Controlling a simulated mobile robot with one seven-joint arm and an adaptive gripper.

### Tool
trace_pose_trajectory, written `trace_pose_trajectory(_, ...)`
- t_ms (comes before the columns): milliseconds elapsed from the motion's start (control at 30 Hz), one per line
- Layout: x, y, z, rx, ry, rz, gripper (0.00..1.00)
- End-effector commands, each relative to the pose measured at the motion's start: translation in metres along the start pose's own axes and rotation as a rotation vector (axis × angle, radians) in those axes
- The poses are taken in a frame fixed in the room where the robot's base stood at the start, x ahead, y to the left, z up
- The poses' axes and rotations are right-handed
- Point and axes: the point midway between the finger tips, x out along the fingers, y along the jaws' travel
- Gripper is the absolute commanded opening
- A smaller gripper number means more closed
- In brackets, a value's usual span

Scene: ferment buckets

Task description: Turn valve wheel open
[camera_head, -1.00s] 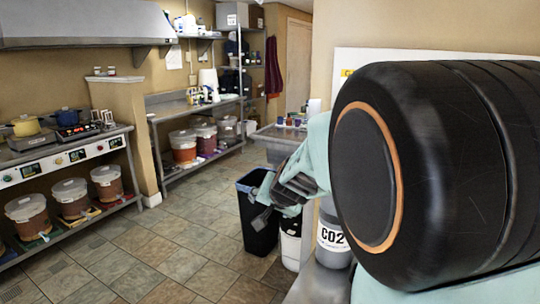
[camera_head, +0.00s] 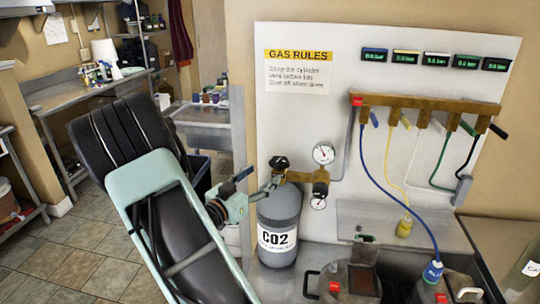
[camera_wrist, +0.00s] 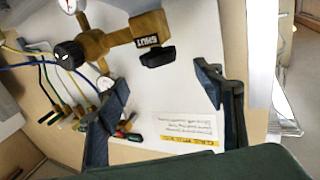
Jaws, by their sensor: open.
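The black valve wheel (camera_head: 279,162) sits on top of the grey CO2 cylinder (camera_head: 279,222), on a brass valve body. In the wrist view the wheel (camera_wrist: 158,56) lies beyond and between my fingertips, beside a brass body marked "SHUT". My gripper (camera_head: 259,181) is open, just left of the valve in the head view. Its two fingers also frame the wrist view (camera_wrist: 160,84). I see nothing between the fingers, and they look apart from the wheel.
A brass regulator with gauges (camera_head: 323,154) adjoins the valve at right. A manifold (camera_head: 428,103) with coloured hoses hangs on the white board (camera_head: 300,120). Lidded vessels (camera_head: 350,280) stand in front right of the cylinder. Open floor lies at lower left.

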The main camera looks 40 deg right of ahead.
Motion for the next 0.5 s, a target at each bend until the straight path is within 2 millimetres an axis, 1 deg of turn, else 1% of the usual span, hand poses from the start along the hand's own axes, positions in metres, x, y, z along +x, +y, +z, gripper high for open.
trace_pose_trajectory(167,0.026,0.002,-0.002,-0.001,0.003,0.005,0.62)
trace_pose_trajectory(400,0.072,0.001,-0.002,0.001,0.002,0.003,0.62)
trace_pose_trajectory(500,0.087,0.001,-0.002,0.000,0.002,0.002,0.62)
